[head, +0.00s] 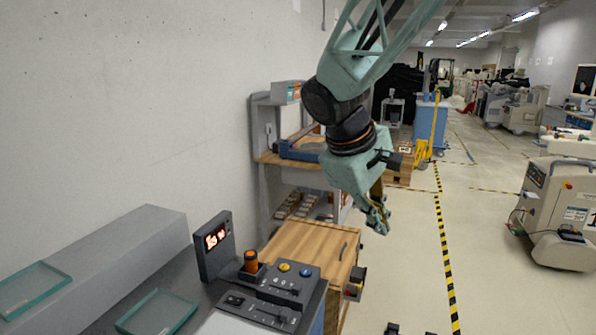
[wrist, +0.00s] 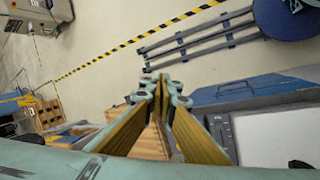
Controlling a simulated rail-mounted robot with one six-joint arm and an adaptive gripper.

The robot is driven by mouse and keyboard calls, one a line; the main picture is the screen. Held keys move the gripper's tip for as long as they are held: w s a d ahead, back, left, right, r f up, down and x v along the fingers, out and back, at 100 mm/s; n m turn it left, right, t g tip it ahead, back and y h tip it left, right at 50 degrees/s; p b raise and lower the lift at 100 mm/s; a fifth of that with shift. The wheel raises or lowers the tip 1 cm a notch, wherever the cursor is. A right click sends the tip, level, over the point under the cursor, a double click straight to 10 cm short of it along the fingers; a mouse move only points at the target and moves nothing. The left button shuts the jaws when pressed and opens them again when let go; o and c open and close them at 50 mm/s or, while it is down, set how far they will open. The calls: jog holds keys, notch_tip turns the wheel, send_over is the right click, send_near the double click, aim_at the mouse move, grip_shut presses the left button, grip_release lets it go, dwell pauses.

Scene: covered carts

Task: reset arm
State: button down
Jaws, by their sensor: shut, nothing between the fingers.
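My gripper (head: 377,217) hangs from my teal arm to the right of the wooden-topped cart, in the air and pointing down. In the wrist view its two fingers (wrist: 161,82) meet at the tips, and nothing is held between them. The gripper is shut and touches nothing that I can see.
A wooden-topped cart (head: 308,243) stands below and left of my gripper. A grey control panel (head: 270,290) with a lit display (head: 215,237) and glass trays (head: 158,312) is at the lower left. A shelf unit (head: 262,140) stands behind. Open floor lies right, with a beige machine (head: 560,215).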

jog(key=s+d+r+m+y, duration=0.1)
jog(key=s+d+r+m, duration=0.1)
jog(key=s, duration=0.7)
jog(key=s+d+r+m+y, duration=0.1)
jog(key=s+d+r+m, duration=0.15)
jog(key=s, duration=0.65)
jog(key=s+a+f+m+t+y, duration=0.1)
jog(key=s+m, duration=0.3)
jog(key=s, duration=1.3)
jog(key=shift+s+a+y, duration=0.25)
jog(key=shift+a+y, duration=0.3)
jog(key=shift+y, duration=0.15)
